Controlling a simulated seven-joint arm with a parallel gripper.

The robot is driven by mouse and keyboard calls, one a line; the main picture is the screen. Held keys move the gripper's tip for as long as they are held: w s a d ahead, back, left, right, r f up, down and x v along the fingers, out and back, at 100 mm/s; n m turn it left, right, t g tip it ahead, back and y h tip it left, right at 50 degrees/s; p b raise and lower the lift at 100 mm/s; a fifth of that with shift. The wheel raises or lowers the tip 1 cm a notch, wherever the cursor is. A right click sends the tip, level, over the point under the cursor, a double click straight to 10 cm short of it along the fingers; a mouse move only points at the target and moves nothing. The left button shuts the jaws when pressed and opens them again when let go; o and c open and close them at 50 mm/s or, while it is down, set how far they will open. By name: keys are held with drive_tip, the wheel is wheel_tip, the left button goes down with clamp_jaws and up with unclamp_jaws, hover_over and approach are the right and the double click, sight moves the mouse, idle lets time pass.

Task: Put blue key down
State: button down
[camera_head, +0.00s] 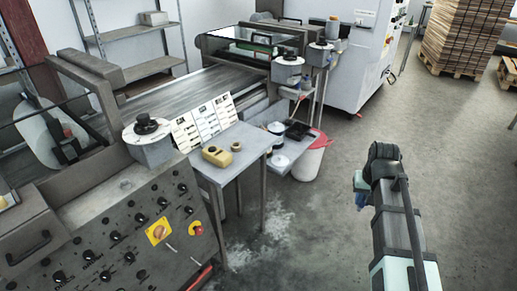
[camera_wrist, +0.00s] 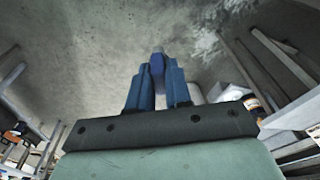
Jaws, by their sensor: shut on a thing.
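My gripper (camera_wrist: 157,84) is shut on the blue key (camera_wrist: 157,64), whose blue end shows between the two blue fingertips in the wrist view. The rest of the key is hidden between the fingers. In the head view my arm reaches in at the right, and the gripper (camera_head: 360,188) hangs over open floor, apart from the small table (camera_head: 240,145). The key cannot be made out clearly in that view.
The small table holds tape rolls (camera_head: 217,156) and white cards (camera_head: 202,121). A control panel (camera_head: 115,235) stands at the left. The floor (camera_head: 320,235) around my arm is clear.

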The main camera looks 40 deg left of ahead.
drive_tip(key=s+a+r+n, duration=0.1)
drive_tip(key=s+a+n, duration=0.1)
drive_tip(key=a, duration=1.2)
drive_tip(key=s+a+r+n, duration=0.1)
drive_tip(key=a+r+n, duration=0.1)
drive_tip(key=a, duration=1.2)
drive_tip(key=s+a+r+n, duration=0.1)
drive_tip(key=s+a+n, duration=0.1)
drive_tip(key=a, duration=1.2)
wheel_tip(320, 180, up, 2)
drive_tip(key=n+g+y, duration=0.1)
drive_tip(key=n+g, duration=0.1)
drive_tip(key=n, duration=0.5)
hover_over(235, 154)
drive_tip(key=shift+f, duration=4.6)
drive_tip(key=c, duration=1.1)
unclamp_jaws()
drive_tip(key=shift+f, duration=0.15)
drive_tip(key=shift+o, duration=0.2)
